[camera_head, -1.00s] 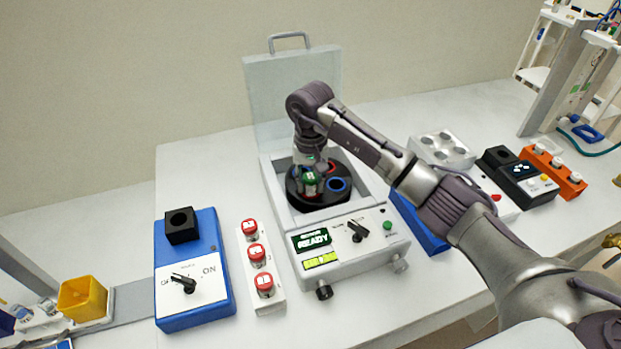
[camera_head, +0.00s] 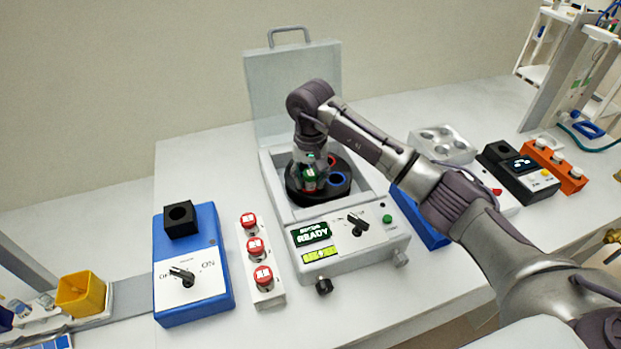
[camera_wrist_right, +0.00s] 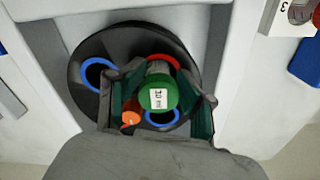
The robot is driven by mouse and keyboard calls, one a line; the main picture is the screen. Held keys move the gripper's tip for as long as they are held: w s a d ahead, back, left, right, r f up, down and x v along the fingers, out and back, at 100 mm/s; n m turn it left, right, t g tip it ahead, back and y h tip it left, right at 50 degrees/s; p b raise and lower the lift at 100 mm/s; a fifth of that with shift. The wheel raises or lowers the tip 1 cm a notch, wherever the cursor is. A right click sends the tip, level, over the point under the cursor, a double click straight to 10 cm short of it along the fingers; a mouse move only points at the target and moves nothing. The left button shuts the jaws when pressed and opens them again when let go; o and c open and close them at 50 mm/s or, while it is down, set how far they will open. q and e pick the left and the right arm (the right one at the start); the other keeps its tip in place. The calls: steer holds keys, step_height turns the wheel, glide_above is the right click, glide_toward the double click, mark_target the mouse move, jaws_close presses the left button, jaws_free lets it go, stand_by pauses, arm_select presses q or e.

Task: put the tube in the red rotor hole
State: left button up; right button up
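The tube (camera_wrist_right: 158,97) has a green cap with a white label and sits between the fingers of my right gripper (camera_wrist_right: 160,88). The fingers appear shut on it below the cap. In the head view the right gripper (camera_head: 309,178) points down into the open centrifuge (camera_head: 352,248), over the black rotor (camera_head: 338,197). The red rotor hole (camera_wrist_right: 164,61) has a red ring, partly covered by the tube and its cap. Whether the tube's lower end is inside it is hidden. The left gripper is not in view.
Blue-ringed holes (camera_wrist_right: 97,74) and an orange-capped item (camera_wrist_right: 131,119) are near the tube. The centrifuge lid (camera_head: 292,90) stands open behind. A blue mixer (camera_head: 190,268) and a rack of red-capped tubes (camera_head: 259,255) stand left. A grey block (camera_head: 442,147) stands right.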

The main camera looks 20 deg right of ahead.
steer(key=shift+o, duration=0.3)
steer(key=shift+f, duration=0.7)
steer(key=shift+r, duration=0.3)
steer(key=shift+r+p, duration=0.3)
steer(key=shift+p, duration=0.1)
steer(key=shift+r+p, duration=0.45)
steer(key=shift+p, duration=0.05)
step_height(320, 180, up, 11)
steer(key=b, duration=0.3)
steer(key=shift+w+f+b, duration=0.1)
steer(key=shift+b, duration=0.2)
steer(key=shift+r, duration=0.5)
